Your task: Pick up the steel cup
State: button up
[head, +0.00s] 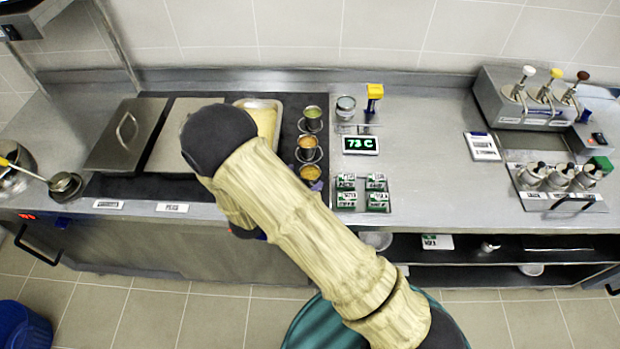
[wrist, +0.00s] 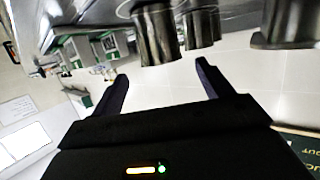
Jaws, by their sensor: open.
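Several small steel cups stand at the back middle of the counter in the head view. One steel cup (head: 345,107) stands apart beside a yellow-topped device. Others hold food: a green-filled cup (head: 313,118), an orange-filled cup (head: 307,147) and a third cup (head: 310,173) nearest the front. I cannot tell which one the task means. In the wrist view my gripper (wrist: 157,80) is open, with nothing between its fingers. Dark metal cylinders (wrist: 157,34) show beyond the fingertips at the top, apart from them. In the head view my arm hides the gripper.
A tray of small green-and-white boxes (head: 363,194) and a temperature display (head: 360,145) sit right of the cups. A lidded pan (head: 124,135) is at left. Pump dispensers (head: 535,98) stand far right. The counter's middle right is clear.

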aim_at(316, 168)
jog(key=shift+w, duration=0.1)
jog(key=p+x, duration=0.1)
jog(key=x, duration=0.1)
jog(key=p+x, duration=0.1)
jog(key=x, duration=0.2)
jog(key=shift+a+f, duration=0.1)
jog(key=shift+f, duration=0.15)
jog(key=shift+c, duration=0.5)
jog(key=c, duration=1.1)
